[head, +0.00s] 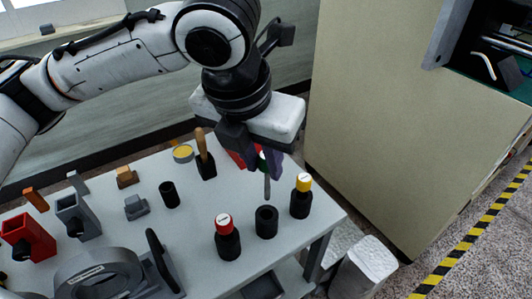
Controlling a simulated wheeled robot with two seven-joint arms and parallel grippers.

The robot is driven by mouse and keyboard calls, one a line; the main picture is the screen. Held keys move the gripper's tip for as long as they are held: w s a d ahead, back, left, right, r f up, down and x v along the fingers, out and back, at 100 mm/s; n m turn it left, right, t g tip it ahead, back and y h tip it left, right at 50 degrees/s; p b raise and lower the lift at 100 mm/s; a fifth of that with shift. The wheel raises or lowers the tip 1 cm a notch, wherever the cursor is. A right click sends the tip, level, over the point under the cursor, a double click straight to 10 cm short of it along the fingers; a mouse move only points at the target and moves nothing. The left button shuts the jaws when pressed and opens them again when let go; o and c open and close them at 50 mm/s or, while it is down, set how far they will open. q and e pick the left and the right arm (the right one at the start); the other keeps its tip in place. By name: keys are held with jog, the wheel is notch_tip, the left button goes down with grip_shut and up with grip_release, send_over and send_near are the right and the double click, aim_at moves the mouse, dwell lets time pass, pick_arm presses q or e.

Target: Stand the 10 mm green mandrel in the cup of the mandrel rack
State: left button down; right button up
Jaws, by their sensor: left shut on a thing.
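My left gripper (264,165) hangs over the right part of the table, pointing down. It is shut on the green mandrel (267,188), whose green part is mostly hidden between the fingers; its thin grey rod points down. In the picture the rod's tip is just above an empty black cup (266,224) of the mandrel rack; I cannot tell the exact gap. To the left a black cup (228,244) holds a red-topped mandrel (224,222). To the right another black cup (300,206) holds a yellow-topped mandrel (304,182). My right gripper is not in view.
A wooden-handled tool (201,144) stands in a black holder behind left. A black cylinder (169,194), a grey block (136,207) and a yellow-topped tin (183,153) stand on the white table (195,212). A dark round machine (100,275) is front left. A beige cabinet (375,110) rises right.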

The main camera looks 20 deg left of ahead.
pick_arm(q)
jog(key=b, duration=0.6)
send_over(266, 200)
jog(key=s, duration=0.1)
jog(key=shift+a+f, duration=0.1)
jog(key=shift+f, duration=2.3)
jog(key=shift+f+p, duration=0.2)
jog(key=shift+p, duration=0.2)
notch_tip(266, 200, down, 2)
jog(key=shift+f, duration=0.55)
jog(key=c, duration=1.4)
grip_release()
